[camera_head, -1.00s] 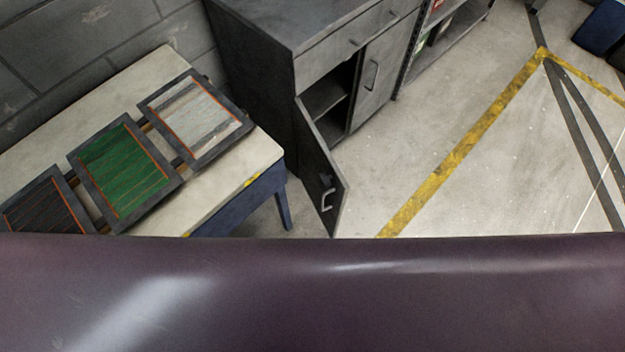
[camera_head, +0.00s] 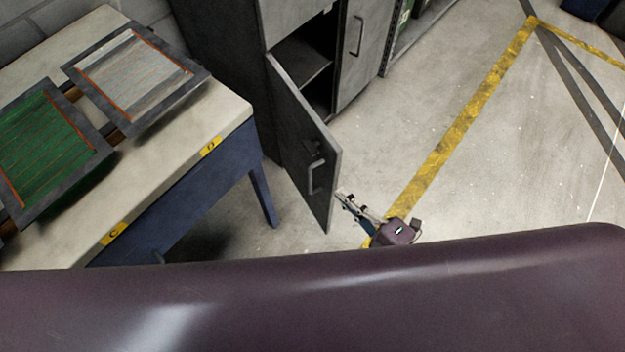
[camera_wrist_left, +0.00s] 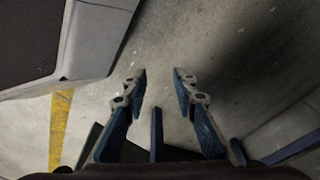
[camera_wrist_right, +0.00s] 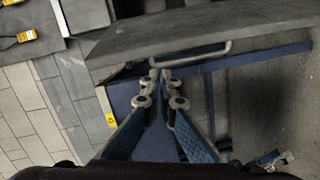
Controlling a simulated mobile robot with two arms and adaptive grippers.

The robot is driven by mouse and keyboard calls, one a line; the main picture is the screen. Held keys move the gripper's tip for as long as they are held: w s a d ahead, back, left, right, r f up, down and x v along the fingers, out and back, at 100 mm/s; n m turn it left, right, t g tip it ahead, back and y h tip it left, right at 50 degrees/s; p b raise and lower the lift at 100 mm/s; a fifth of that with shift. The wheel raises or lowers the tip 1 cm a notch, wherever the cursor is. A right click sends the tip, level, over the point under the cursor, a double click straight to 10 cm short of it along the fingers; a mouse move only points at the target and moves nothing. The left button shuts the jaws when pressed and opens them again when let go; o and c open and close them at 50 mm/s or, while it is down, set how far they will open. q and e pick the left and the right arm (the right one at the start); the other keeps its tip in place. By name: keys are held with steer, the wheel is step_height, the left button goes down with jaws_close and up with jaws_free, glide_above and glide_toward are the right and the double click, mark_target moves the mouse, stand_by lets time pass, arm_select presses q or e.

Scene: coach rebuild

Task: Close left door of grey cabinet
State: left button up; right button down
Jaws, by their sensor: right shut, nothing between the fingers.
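The grey cabinet (camera_head: 218,70) stands at the top of the head view. Its left door (camera_head: 300,130) is swung open, showing the dark inside and a shelf. The door's handle (camera_head: 315,172) is on the face turned to the left. My right gripper (camera_head: 343,197) is shut and empty near the door's free edge; contact is not clear. In the right wrist view its fingertips (camera_wrist_right: 158,80) are just below the door (camera_wrist_right: 210,32) and its handle (camera_wrist_right: 190,60). My left gripper (camera_wrist_left: 160,75) is open and empty above the floor in the left wrist view.
A workbench (camera_head: 190,120) with framed panels (camera_head: 135,78) stands left of the open door. The cabinet's right door (camera_head: 364,45) is shut. Floor with a yellow line (camera_head: 470,105) lies clear to the right. My own purple body fills the bottom.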

mark_target(313, 166)
steer(key=s+a+r+n+y+b, duration=0.2)
steer(key=a+r+n+y, duration=0.1)
steer(key=a+r+n, duration=0.1)
steer(key=shift+n, duration=0.3)
steer(key=w+a, duration=0.1)
steer(key=w, duration=0.1)
steer(key=w+a, duration=0.1)
steer(key=w, duration=0.2)
steer(key=w+a, duration=0.1)
steer(key=w, duration=0.2)
steer(key=shift+w+a+r+p, duration=0.1)
steer(key=shift+w+a+p, duration=0.15)
steer(key=shift+a+p, duration=0.1)
steer(key=shift+w+d, duration=0.15)
steer(key=shift+d, duration=0.2)
